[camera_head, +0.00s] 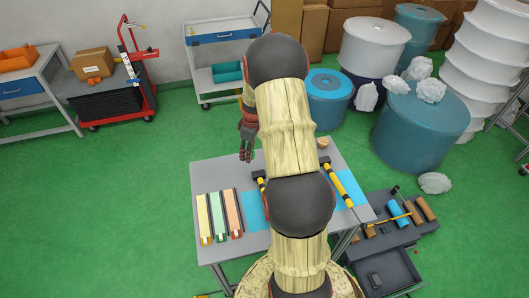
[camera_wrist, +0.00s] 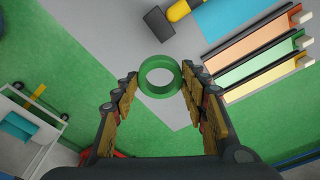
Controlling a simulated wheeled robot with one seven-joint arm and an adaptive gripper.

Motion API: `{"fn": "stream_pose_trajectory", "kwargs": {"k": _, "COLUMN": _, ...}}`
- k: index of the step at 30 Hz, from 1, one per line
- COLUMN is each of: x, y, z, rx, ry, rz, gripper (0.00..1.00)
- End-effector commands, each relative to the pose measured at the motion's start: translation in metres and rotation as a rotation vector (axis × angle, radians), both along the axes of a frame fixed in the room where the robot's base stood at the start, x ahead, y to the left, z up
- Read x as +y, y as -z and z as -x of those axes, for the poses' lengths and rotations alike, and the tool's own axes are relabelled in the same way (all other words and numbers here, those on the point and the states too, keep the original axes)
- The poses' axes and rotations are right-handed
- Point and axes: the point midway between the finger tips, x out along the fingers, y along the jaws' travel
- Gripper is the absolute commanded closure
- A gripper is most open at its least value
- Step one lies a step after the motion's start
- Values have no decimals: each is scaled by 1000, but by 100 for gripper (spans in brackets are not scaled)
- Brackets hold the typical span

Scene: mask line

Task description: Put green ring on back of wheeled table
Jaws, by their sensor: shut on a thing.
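The green ring (camera_wrist: 160,93) is between the fingertips of my gripper (camera_wrist: 158,80) in the wrist view. My gripper is shut on the ring and holds it above the floor near the grey worktable's edge. In the head view my gripper (camera_head: 246,152) hangs over the worktable's far left part, and I cannot make out the ring there. A white wheeled table (camera_head: 197,42) with a blue drawer and a lower shelf stands beyond it by the wall. A white wheeled frame (camera_wrist: 28,128) with a teal thing shows at the lower left of the wrist view.
The grey worktable (camera_head: 215,176) holds yellow, green and orange strips (camera_head: 217,212), hammers and blue mats. A red trolley (camera_head: 140,85) and another table (camera_head: 40,75) stand at the left. Teal drums (camera_head: 420,125) stand at the right. Green floor is clear between the worktable and the wheeled table.

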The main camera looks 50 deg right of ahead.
Motion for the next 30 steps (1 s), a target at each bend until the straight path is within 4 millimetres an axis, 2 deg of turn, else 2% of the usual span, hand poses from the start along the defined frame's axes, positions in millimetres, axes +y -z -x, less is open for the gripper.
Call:
{"fn": "stream_pose_trajectory", "kwargs": {"k": 5, "x": 14, "y": 12, "z": -23, "rx": 3, "ry": -5, "rz": -2, "gripper": 80}}
{"fn": "stream_pose_trajectory", "kwargs": {"k": 14, "x": 45, "y": 42, "z": -83, "rx": 3, "ry": -5, "rz": -2, "gripper": 80}}
{"fn": "stream_pose_trajectory", "kwargs": {"k": 18, "x": 53, "y": 69, "z": -100, "rx": 2, "ry": -2, "rz": -1, "gripper": 80}}
{"fn": "stream_pose_trajectory", "kwargs": {"k": 22, "x": 59, "y": 85, "z": -112, "rx": 1, "ry": -2, "rz": 0, "gripper": 80}}
{"fn": "stream_pose_trajectory", "kwargs": {"k": 30, "x": 64, "y": 99, "z": -123, "rx": 0, "ry": -1, "rz": 0, "gripper": 80}}
